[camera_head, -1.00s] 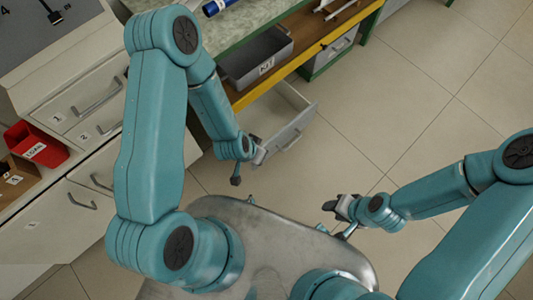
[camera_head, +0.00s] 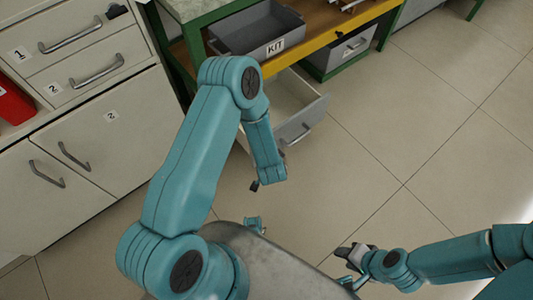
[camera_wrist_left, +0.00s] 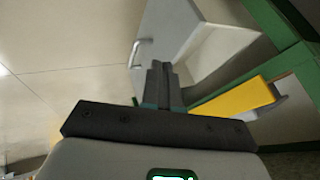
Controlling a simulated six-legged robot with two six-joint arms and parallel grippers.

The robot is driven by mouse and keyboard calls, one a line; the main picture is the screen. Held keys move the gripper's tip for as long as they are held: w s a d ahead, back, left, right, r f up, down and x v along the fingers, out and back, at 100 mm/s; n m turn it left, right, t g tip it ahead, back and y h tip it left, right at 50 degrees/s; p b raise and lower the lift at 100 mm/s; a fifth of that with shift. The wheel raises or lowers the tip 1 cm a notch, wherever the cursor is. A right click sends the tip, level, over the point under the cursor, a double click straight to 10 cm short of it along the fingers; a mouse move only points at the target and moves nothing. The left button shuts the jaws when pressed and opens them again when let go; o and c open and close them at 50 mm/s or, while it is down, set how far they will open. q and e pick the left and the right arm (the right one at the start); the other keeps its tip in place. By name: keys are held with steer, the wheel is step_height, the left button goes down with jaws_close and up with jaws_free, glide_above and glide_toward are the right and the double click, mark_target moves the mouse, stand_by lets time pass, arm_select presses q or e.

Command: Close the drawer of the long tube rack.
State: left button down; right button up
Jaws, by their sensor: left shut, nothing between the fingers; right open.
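The drawer (camera_head: 303,122) under the workbench stands open, its grey front pulled well out. In the left wrist view its grey front (camera_wrist_left: 165,28) and silver handle (camera_wrist_left: 136,52) show, with the pale inside to the right. My left gripper (camera_wrist_left: 163,75) is shut and empty, its fingers pointing toward the drawer front. I cannot tell whether they touch it. In the head view my left forearm hides most of that gripper and part of the drawer. My right gripper (camera_head: 346,254) is open and empty above the floor at the lower right, away from the drawer.
A grey KIT bin (camera_head: 257,38) sits on the bench's lower shelf behind the yellow beam (camera_head: 330,38). Green legs frame the bench. A white cabinet (camera_head: 70,130) with handles stands at left, with a red bin (camera_head: 14,101) on it. The tiled floor at right is clear.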

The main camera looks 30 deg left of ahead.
arm_select(q)
steer(key=w+a+f+b, duration=0.4)
steer(key=w+a+f, duration=0.2)
steer(key=a+f, duration=0.1)
steer(key=shift+w+f+b, duration=0.25)
steer(key=shift+f+b, duration=0.1)
steer(key=shift+f, duration=0.4)
arm_select(e)
steer(key=shift+w+a+f, duration=0.1)
steer(key=shift+w+f, duration=0.05)
steer(key=shift+f, duration=1.2)
steer(key=shift+w+f, duration=0.15)
steer(key=shift+f, duration=1.15)
arm_select(q)
steer(key=shift+a, duration=0.1)
